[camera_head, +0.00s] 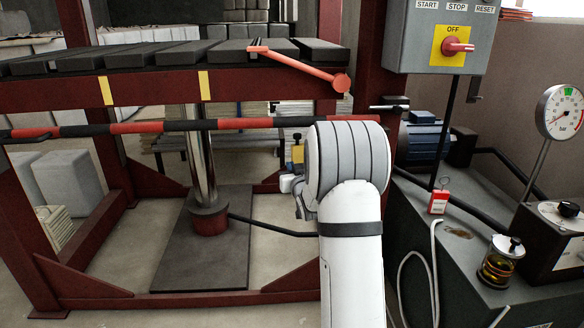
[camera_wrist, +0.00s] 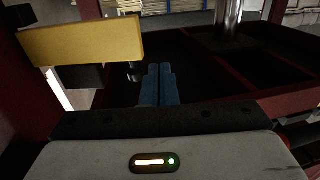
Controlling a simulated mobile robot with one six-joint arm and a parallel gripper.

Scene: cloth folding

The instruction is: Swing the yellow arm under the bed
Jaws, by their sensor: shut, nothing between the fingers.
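The yellow arm (camera_wrist: 85,42) is a thick bar at the upper left of the wrist view, with a dark block below it and a short black peg under its right end. In the head view a small yellow piece (camera_head: 297,153) shows left of my white arm, below the bed. The bed (camera_head: 180,89) is a dark red frame topped by dark slats. My gripper (camera_wrist: 158,68) has blue fingers held together and empty, just right of the peg; I cannot tell whether they touch it. In the head view my own arm mostly hides the gripper.
A red-and-black striped bar (camera_head: 190,125) crosses the front below the bed. A steel column (camera_head: 200,155) stands on a dark base plate (camera_head: 170,262). A control box (camera_head: 420,45) and grey bench are at right.

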